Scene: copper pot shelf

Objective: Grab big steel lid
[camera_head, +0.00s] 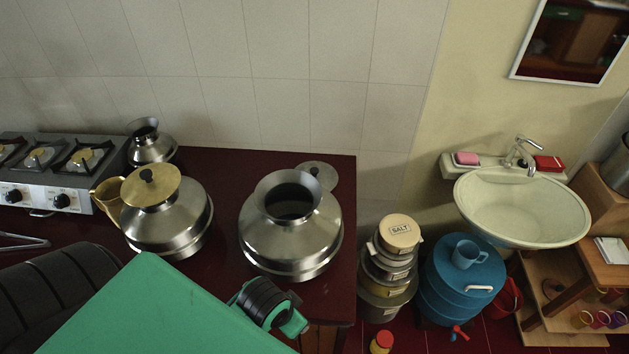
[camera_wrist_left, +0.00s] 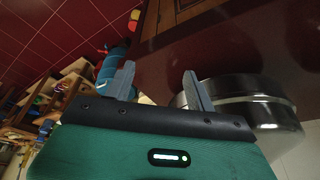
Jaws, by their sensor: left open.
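The steel lid (camera_head: 317,172) is a round, flat grey disc with a small knob. It lies on the dark red counter behind the big open steel pot (camera_head: 290,238), close to the tiled wall, and the pot's rim partly hides it. My left gripper (camera_wrist_left: 160,88) shows in the left wrist view with its two grey fingers apart and nothing between them. A shiny steel pot (camera_wrist_left: 255,108) is just right of the fingers there. The lid cannot be made out in that view. In the head view my green arm covers the lower left, and the left fingertips cannot be made out.
A gas stove (camera_head: 45,185) is further left. Stacked tins (camera_head: 390,270) and a blue drum (camera_head: 457,290) stand right of the counter.

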